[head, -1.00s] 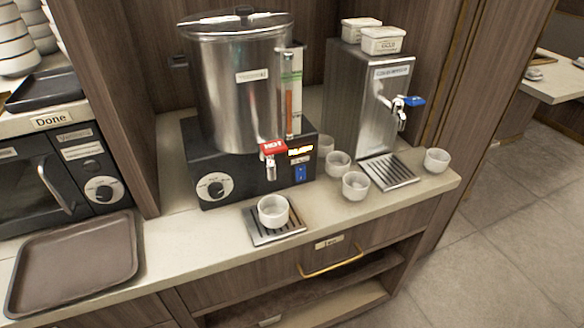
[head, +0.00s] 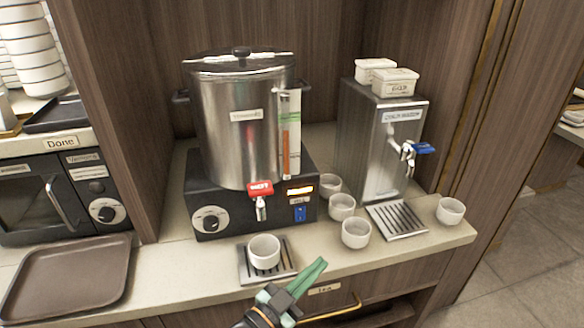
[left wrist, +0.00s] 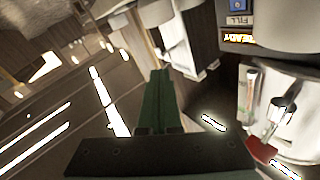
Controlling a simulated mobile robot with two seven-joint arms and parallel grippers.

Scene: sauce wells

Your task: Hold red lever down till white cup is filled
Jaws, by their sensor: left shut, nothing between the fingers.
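The red lever (head: 260,188), marked HOT, sits on the tap at the front of the large steel urn (head: 240,130). It also shows at the lower right of the left wrist view (left wrist: 262,150). A white cup (head: 264,250) stands upright on the drip tray (head: 284,272) below that tap. No stream shows, and I cannot tell what is in the cup. My left gripper (head: 308,277), with green fingers, is shut and empty. In the head view it appears in front of the counter edge, right of and below the cup, apart from the lever. My right gripper is out of view.
Several white cups, one of them here (head: 356,233), stand right of the urn. A steel dispenser with a blue lever (head: 424,148) and its own drip tray (head: 398,220) are at the right. A brown tray (head: 68,280) lies at the left before the microwave.

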